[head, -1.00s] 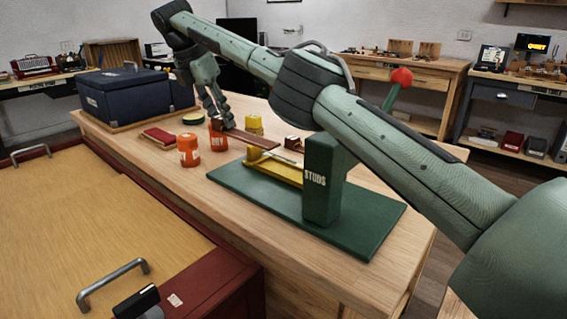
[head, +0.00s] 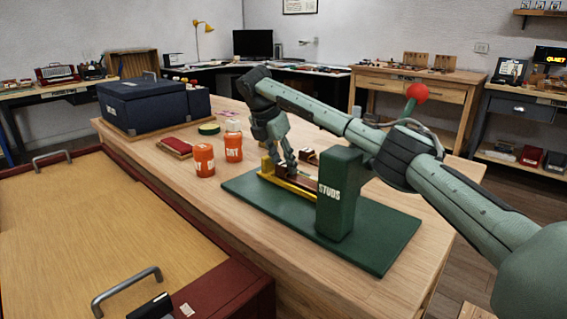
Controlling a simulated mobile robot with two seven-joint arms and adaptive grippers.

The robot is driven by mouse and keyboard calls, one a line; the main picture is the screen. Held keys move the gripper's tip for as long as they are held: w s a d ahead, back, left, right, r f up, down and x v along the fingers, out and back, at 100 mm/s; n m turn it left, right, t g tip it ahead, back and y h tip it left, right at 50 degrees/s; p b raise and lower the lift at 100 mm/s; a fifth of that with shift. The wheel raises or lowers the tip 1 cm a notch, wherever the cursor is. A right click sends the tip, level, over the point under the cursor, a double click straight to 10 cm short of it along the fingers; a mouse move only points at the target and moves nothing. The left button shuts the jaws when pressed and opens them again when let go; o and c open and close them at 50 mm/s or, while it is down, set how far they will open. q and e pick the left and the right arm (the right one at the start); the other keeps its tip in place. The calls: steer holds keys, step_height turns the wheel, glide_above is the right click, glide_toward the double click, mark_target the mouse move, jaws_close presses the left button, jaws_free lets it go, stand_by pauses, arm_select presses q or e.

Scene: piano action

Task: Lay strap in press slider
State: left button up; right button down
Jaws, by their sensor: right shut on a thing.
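My right gripper (head: 284,164) points down over the yellow press slider (head: 288,182). It is shut on the brown strap (head: 302,181), which shows as a dark strip along the slider. I cannot tell whether the strap rests fully on the slider, as the fingers hide part of it. The green press (head: 341,205), marked STUDS, stands on a green base plate (head: 375,240) just right of the slider, with a red-knobbed lever (head: 415,92) above. My left gripper is not in view.
Two orange jars (head: 204,160) and (head: 233,147), a red book (head: 174,148) and a green-and-yellow disc (head: 209,129) stand left of the press. A dark blue box (head: 142,105) is at the far left. The bench front is clear.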

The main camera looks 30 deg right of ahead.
steer(key=shift+f, duration=0.3)
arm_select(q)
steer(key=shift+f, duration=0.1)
arm_select(e)
steer(key=c, duration=1.1)
jaws_free()
steer(key=shift+o, duration=0.2)
steer(key=shift+a+r, duration=0.1)
steer(key=shift+r, duration=0.1)
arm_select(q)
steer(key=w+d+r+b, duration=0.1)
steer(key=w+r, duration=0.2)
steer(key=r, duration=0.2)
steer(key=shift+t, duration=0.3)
arm_select(e)
steer(key=v, duration=1.1)
steer(key=shift+r, duration=0.35)
steer(key=shift+s, duration=0.1)
